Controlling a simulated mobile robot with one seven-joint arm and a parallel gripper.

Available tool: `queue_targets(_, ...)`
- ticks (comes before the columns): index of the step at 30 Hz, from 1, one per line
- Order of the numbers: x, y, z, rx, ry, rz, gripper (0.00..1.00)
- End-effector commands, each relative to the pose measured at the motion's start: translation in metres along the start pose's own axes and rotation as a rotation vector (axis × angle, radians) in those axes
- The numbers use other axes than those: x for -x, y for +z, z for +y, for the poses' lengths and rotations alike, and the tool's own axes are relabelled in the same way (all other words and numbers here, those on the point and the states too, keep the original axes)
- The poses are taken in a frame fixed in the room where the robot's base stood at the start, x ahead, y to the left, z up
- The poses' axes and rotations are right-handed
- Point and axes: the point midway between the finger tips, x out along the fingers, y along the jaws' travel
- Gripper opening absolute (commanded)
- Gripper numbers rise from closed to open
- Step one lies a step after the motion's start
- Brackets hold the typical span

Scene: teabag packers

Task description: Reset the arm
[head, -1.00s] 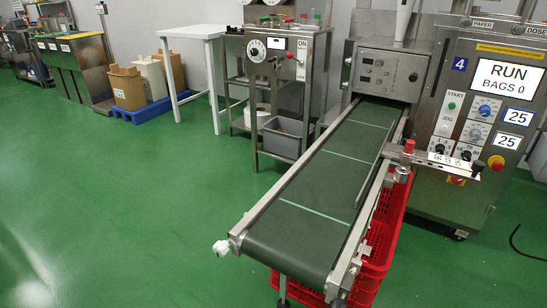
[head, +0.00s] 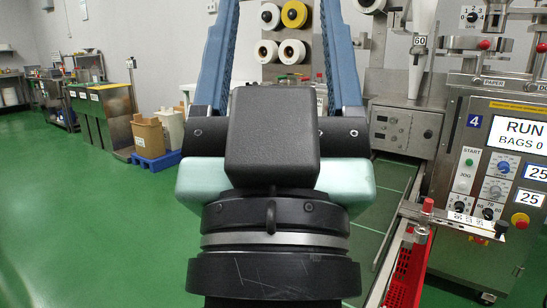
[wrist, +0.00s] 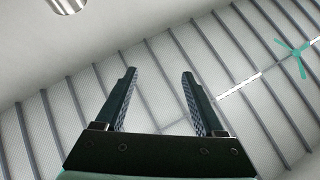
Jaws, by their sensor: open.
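My gripper (head: 279,60) stands upright in the middle of the head view, close to the camera, with its two blue fingers spread apart. Nothing is between the fingers. In the wrist view my gripper (wrist: 158,85) is also open and empty, pointing toward the ceiling (wrist: 215,60). My wrist and gripper body hide most of the conveyor in the head view.
The packing machine with the control panel (head: 500,170) stands at the right. The green conveyor belt (head: 371,222) runs behind my arm, beside a red crate (head: 408,275). Cardboard boxes (head: 149,136) stand on a blue pallet (head: 158,160) at the left. The green floor at left is clear.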

Motion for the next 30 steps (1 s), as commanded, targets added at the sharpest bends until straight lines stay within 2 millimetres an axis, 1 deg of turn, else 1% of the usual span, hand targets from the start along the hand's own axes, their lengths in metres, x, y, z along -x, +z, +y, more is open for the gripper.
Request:
queue_targets(1,-0.002,-0.031,-0.002,-0.045,-0.026,0.076,0.71)
queue_targets(3,-0.023,-0.044,-0.002,-0.040,-0.024,0.052,0.71)
queue_targets(5,-0.034,-0.054,-0.002,-0.039,-0.023,0.050,0.71)
queue_targets(11,-0.073,-0.093,-0.002,-0.038,-0.023,0.047,0.71)
queue_targets(30,-0.209,-0.233,0.000,-0.038,-0.024,0.044,0.71)
